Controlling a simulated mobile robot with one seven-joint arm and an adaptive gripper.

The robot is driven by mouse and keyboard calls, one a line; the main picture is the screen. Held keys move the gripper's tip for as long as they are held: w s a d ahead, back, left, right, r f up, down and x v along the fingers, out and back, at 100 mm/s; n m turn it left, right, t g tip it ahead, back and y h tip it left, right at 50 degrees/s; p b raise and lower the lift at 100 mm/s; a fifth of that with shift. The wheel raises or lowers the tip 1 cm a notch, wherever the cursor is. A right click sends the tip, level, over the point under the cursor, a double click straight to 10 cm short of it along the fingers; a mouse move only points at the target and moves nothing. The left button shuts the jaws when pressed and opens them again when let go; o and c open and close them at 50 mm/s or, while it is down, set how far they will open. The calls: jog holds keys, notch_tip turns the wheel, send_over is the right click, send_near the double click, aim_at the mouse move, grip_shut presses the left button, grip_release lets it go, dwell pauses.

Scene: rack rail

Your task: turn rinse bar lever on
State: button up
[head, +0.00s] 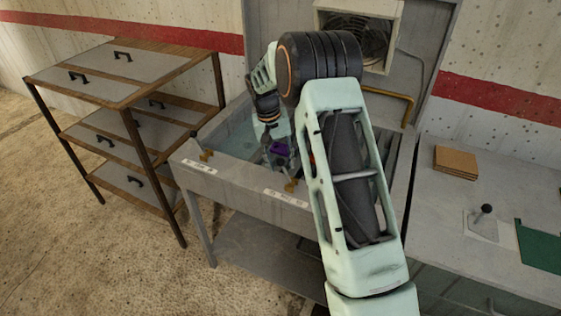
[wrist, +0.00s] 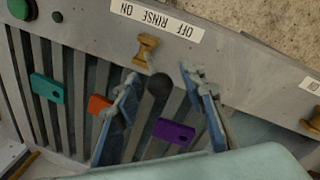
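The rinse bar lever shows in the wrist view as a brass mount (wrist: 147,48) on the sink's front rim, beside the upside-down label (wrist: 157,18) reading OFF, RINSE, ON. A dark round knob (wrist: 160,85) appears between my fingers; its joint to the mount is not clear. My gripper (wrist: 160,76) is open, with one blue-grey finger on each side of the knob and a gap to both. In the head view, my gripper (head: 280,158) points down inside the front rim, close behind the right brass mount (head: 291,185). My arm hides part of the basin.
A second brass lever (head: 204,154) stands further left on the rim. In the wrist view, a purple block (wrist: 172,133), an orange block (wrist: 99,104) and a teal block (wrist: 46,88) lie on the slatted rack. A drawer shelf (head: 120,75) stands left, a bench (head: 440,210) right.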

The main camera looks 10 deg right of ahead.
grip_shut()
jog(key=shift+d+b, duration=0.1)
jog(key=shift+b, duration=0.2)
jog(key=shift+s+d+r+t+y+b, duration=0.1)
jog(key=shift+s+d+t+y+b, duration=0.45)
jog(key=shift+b, duration=0.6)
jog(key=shift+s+d+f+t+y+b, duration=0.1)
jog(key=shift+s+d+t+y+b, duration=0.3)
jog(key=shift+s+d+y+b, duration=0.65)
jog(key=shift+s+d+f+t+y+b, duration=0.1)
jog(key=shift+s+d+t+b, duration=0.2)
jog(key=shift+d+b, duration=0.8)
jog(key=shift+s+d+f+t+y+b, duration=0.1)
jog(key=shift+s+d+t+y+b, duration=0.45)
jog(key=shift+b, duration=1)
jog(key=shift+s+d, duration=0.1)
